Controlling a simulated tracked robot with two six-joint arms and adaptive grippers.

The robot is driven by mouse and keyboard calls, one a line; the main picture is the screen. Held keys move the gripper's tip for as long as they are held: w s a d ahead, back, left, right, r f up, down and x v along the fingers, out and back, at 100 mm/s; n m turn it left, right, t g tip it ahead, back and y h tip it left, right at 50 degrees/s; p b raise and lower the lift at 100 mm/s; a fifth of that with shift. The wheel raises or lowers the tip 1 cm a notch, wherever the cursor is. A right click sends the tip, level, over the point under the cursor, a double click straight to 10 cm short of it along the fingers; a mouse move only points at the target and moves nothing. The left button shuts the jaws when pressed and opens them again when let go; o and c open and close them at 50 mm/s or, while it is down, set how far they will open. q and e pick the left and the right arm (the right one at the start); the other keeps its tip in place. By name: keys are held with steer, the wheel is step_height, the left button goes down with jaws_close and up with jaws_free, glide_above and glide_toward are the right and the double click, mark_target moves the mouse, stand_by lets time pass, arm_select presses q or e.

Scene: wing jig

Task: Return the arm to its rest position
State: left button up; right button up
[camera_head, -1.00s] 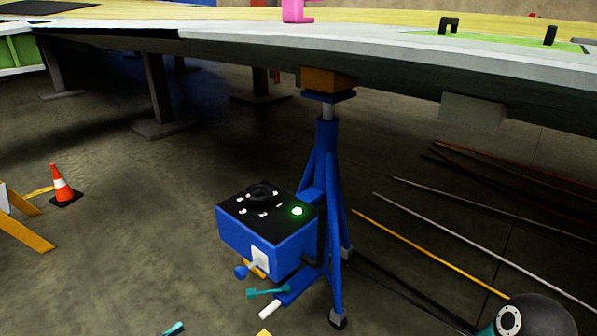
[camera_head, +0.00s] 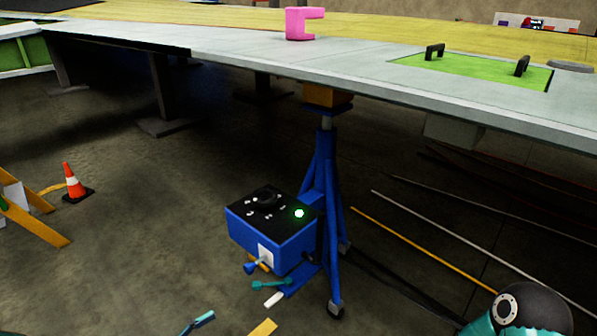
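Neither gripper shows in the head view. A rounded dark and teal arm link of mine (camera_head: 525,312) is at the bottom right corner; its gripper is out of the picture. The blue control box (camera_head: 275,235) with a black top, a dial and a lit green lamp (camera_head: 299,213) stands by a blue support stand (camera_head: 325,200). No arm is touching the box or the stand.
The wing (camera_head: 370,85) spans the upper picture, with a pink clamp-like piece (camera_head: 298,24) and a green panel (camera_head: 470,72) with black handles on it. An orange cone (camera_head: 74,182) stands at left. Long rods (camera_head: 425,250) lie on the floor at right.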

arm_select(q)
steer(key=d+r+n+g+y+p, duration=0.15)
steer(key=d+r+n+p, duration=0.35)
steer(key=p, duration=0.6)
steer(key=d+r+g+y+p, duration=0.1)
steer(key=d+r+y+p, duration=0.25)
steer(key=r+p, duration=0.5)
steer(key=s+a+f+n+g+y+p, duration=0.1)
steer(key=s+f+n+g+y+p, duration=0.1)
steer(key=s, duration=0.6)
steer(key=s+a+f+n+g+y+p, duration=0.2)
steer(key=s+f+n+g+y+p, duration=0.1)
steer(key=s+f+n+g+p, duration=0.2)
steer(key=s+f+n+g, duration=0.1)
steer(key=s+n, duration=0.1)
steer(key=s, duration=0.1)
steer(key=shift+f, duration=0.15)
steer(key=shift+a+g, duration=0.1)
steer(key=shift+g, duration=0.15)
